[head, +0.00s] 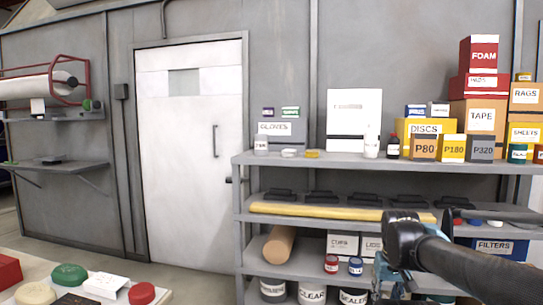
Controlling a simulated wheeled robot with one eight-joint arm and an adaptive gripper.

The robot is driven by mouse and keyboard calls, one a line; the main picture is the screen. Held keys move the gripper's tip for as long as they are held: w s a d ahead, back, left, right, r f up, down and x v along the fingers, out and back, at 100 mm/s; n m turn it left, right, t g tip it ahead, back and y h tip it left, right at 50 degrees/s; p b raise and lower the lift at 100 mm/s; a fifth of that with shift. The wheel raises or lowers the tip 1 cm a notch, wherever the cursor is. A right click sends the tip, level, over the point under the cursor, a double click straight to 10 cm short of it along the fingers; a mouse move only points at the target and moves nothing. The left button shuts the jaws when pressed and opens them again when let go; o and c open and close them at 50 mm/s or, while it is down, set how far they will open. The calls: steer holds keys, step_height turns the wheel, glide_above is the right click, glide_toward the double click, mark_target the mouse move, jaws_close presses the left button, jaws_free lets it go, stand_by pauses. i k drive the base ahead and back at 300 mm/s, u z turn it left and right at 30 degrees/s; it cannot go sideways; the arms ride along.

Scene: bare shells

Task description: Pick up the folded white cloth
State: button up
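I cannot make out the folded white cloth for certain. A low white item (104,284) lies on the table at the bottom left, among round coloured items; a small dark mark shows on it, and I cannot tell whether it is cloth. My gripper (388,286) hangs down at the lower right, in front of the shelving and far to the right of that table. Its fingertips are small and partly lost against the shelf goods, so I cannot tell whether it is open or shut. I see nothing clearly held in it.
The pale table (20,282) also bears green lids (69,275), a red lid (142,293) and a red block (8,270). Metal shelving (240,215) full of boxes and tins stands at the right. A white door (190,150) is behind. Floor between table and shelving looks clear.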

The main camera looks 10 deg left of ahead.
mark_target(285, 153)
steer(key=u, duration=0.5)
steer(key=i, duration=0.85)
steer(key=u, duration=0.85)
steer(key=i, duration=0.35)
steer(key=u, duration=0.2)
